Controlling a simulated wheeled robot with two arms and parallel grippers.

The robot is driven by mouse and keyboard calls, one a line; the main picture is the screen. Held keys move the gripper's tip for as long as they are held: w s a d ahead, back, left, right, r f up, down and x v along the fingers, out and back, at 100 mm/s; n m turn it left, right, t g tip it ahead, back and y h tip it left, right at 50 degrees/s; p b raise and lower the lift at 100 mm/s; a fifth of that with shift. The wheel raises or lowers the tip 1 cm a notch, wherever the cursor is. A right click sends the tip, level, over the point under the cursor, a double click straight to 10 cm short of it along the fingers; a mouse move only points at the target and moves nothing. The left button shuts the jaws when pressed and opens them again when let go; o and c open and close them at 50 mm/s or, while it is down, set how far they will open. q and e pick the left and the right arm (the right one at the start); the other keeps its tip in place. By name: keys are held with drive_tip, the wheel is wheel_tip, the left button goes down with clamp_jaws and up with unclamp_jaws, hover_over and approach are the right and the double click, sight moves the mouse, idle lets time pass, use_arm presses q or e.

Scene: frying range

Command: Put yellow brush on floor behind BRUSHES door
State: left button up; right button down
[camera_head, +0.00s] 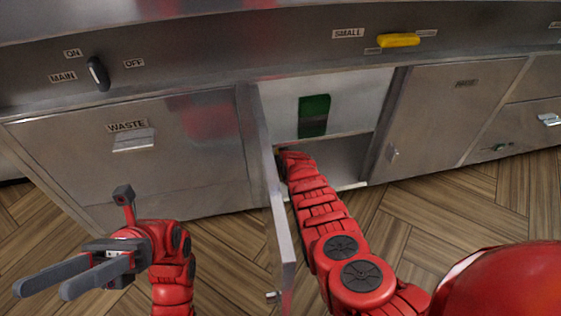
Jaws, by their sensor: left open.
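No yellow brush can be made out. My right arm (320,210) reaches into the low open compartment (345,160) in the steel front, and its gripper is hidden inside, so what it holds is not visible. The open door (277,190) stands out towards me, seen nearly edge-on at the left of that arm; no BRUSHES label is readable on it. My left gripper (43,288) is open and empty, over the wooden floor at the lower left, in front of the WASTE door.
The closed WASTE door (125,165) is at left, and another closed door (445,120) is at right. A green part (314,115) sits on the pale panel above the opening. A yellow lever (398,40) and a black knob (98,74) are higher up. Wooden floor (415,220) is free at right.

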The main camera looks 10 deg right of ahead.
use_arm(q)
drive_tip(key=shift+s+a+r+m+t, duration=0.15)
drive_tip(key=shift+s+a+m+t, duration=0.05)
drive_tip(key=shift+s+m+t, duration=0.1)
drive_tip(key=shift+y, duration=0.5)
use_arm(e)
drive_tip(key=shift+f, duration=0.1)
drive_tip(key=c, duration=0.5)
unclamp_jaws()
use_arm(q)
drive_tip(key=shift+s+a+r+t, duration=0.1)
drive_tip(key=shift+s+a+t, duration=0.1)
drive_tip(key=shift+s+t, duration=0.1)
